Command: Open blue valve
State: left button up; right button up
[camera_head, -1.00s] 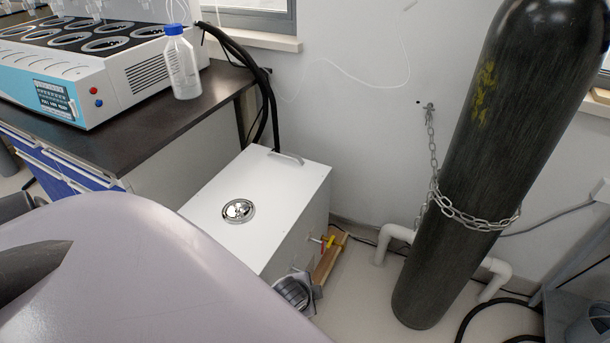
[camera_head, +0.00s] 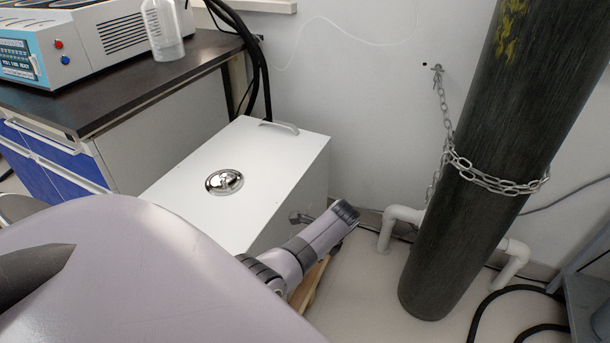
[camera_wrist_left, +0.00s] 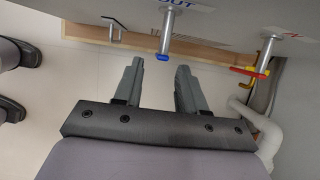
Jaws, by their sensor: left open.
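In the left wrist view, the blue valve handle (camera_wrist_left: 162,57) sits at the end of a metal pipe coming out of the white box, below a printed "OUT" label. My left gripper (camera_wrist_left: 157,66) is open and empty, with its two fingertips on either side of the handle in the picture. Whether the handle is in depth between them I cannot tell. A red and yellow valve (camera_wrist_left: 250,71) sits on a second pipe to the right. In the head view, my left arm reaches along the front of the white box (camera_head: 200,215) and hides the valves. My right gripper is out of view.
A tall dark gas cylinder (camera_head: 470,190), held by a chain (camera_head: 490,180), stands to the right, beside white floor pipes (camera_head: 400,215). A dark-topped bench (camera_head: 110,100) is at left. A wooden piece (camera_head: 308,287) lies by the box. The floor between box and cylinder is clear.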

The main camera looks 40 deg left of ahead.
pick_arm(q)
jog(key=b+x, duration=0.2)
jog(key=x, duration=0.2)
jog(key=shift+a+f, duration=0.2)
jog(key=shift+f, duration=0.15)
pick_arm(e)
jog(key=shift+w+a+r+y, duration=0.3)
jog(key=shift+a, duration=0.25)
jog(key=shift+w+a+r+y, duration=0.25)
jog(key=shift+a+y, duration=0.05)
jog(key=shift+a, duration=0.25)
pick_arm(q)
grip_shut()
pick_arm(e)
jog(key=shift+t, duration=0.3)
